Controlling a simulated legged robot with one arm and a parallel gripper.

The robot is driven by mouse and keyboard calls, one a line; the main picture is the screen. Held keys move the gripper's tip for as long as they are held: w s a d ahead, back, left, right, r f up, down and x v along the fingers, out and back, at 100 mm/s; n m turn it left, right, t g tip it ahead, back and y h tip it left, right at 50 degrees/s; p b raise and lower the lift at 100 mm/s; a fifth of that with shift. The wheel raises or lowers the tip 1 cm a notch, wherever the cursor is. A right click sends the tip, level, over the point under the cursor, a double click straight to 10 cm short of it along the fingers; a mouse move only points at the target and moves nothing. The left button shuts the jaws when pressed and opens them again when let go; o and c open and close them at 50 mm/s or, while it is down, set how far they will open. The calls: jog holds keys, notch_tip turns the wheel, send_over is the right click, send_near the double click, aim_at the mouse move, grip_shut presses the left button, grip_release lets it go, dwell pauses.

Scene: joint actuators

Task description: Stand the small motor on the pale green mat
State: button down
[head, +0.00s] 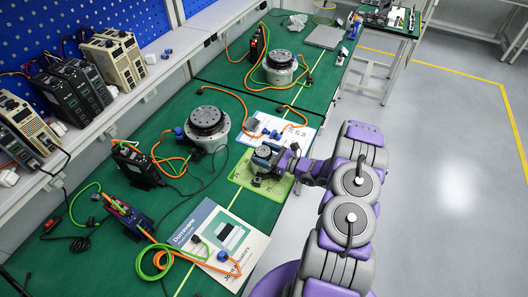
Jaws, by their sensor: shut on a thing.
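The pale green mat (244,176) lies on the dark green bench near its right edge, below the larger round actuator. The small motor (263,153) is a short dark grey cylinder over the upper part of the mat. My gripper (268,158) reaches in from the right and is shut on the small motor. My gripper covers part of the motor, and I cannot tell whether its underside touches the mat.
A large round actuator (207,123) with orange cables stands up-left of the mat. A printed sheet (299,137) lies above it. A booklet (217,243) with cables on it lies below. A black drive box (134,164) stands left. The floor at right is clear.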

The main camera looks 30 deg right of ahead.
jog(key=shift+r, duration=0.15)
grip_release()
jog(key=shift+s, duration=0.1)
